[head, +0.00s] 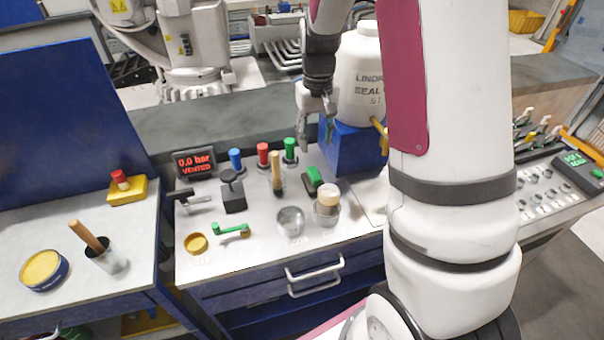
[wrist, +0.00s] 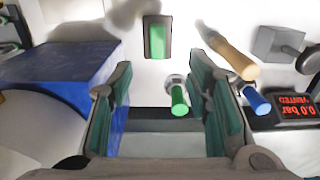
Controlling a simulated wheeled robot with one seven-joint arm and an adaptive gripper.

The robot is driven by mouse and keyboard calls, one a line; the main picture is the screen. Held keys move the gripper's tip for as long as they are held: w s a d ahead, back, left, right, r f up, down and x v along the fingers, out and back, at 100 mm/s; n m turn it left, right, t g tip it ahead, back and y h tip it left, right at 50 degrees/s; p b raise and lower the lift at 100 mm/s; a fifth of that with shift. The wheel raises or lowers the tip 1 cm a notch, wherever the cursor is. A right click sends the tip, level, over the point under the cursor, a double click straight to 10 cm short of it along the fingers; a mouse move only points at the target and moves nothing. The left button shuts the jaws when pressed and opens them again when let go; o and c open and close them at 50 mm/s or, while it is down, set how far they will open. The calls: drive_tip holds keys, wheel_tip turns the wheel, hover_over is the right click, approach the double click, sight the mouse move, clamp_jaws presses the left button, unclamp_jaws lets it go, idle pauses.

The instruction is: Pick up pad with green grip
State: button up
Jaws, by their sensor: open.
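The pad with green grip (head: 314,180) lies on the light panel top, right of centre, a green block on a dark base. In the wrist view the pad (wrist: 157,37) shows from above, beyond the fingertips and roughly midway between them. My gripper (head: 316,135) is open and empty, pointing down above the back of the panel, behind and above the pad. Its two fingers also show in the wrist view (wrist: 160,68). A green-capped knob (wrist: 180,100) appears between them, lower in that picture.
A blue box (head: 350,150) with a white container (head: 360,80) stands close right of the gripper. Red (head: 263,153) and blue (head: 236,158) knobs, a wooden handle (head: 277,172) and a jar (head: 327,203) stand around the pad. A green-handled piece (head: 232,230) lies nearer the front.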

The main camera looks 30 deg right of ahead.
hover_over(314, 173)
drive_tip(key=f, duration=0.8)
drive_tip(key=shift+s+a+p, duration=0.25)
drive_tip(key=shift+s+p, duration=0.05)
drive_tip(key=shift+p, duration=0.1)
drive_tip(key=shift+w+d+f+p, duration=0.15)
drive_tip(key=shift+f+p, duration=0.15)
drive_tip(key=shift+f, duration=1.15)
drive_tip(key=shift+w+d+f+p, duration=0.15)
drive_tip(key=shift+f+p, duration=0.15)
drive_tip(key=shift+f, duration=1.15)
drive_tip(key=shift+c, duration=0.2)
clamp_jaws()
